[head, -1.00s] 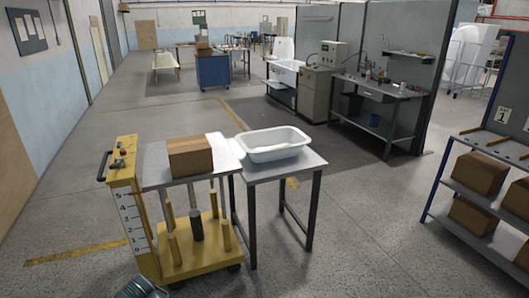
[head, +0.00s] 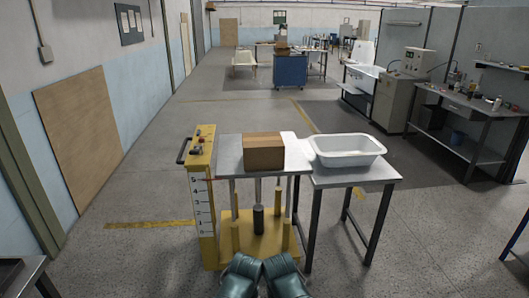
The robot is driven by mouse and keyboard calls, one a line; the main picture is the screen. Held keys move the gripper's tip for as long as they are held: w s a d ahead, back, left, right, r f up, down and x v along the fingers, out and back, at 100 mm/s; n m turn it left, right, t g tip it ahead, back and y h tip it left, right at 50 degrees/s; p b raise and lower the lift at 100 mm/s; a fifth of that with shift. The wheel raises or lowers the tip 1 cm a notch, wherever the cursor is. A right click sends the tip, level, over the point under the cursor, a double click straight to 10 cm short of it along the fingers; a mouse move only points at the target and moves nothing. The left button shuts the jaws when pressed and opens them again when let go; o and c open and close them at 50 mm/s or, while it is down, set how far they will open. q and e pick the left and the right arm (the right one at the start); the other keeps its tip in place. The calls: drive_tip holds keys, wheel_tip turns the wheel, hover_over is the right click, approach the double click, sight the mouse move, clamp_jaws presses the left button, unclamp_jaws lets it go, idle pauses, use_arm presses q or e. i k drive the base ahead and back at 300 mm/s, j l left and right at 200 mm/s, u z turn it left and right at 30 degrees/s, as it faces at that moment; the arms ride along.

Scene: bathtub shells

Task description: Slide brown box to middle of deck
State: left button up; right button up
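The brown box (head: 264,157) stands upright on the grey deck (head: 229,160) of a yellow lift cart (head: 202,195). It is close to the deck's near edge, with bare deck to its left and a pale strip to its right. Two dark teal parts of my own body show at the bottom middle of the head view, in front of the cart and apart from the box. No gripper fingers can be made out.
A grey table (head: 362,175) with a white tub (head: 347,150) stands against the cart's right side. A blue cabinet (head: 290,71) stands far behind. Open floor lies left of the cart. A dark surface edge (head: 22,275) shows at the bottom left.

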sight(262, 150)
drive_tip(key=i+l, duration=0.15)
drive_tip(key=i, duration=0.35)
drive_tip(key=i+l+u, duration=0.1)
drive_tip(key=i, duration=0.45)
drive_tip(key=i+l, duration=0.25)
drive_tip(key=i, duration=0.25)
drive_tip(key=i+l+u, duration=0.1)
drive_tip(key=i, duration=0.4)
drive_tip(key=l, duration=0.1)
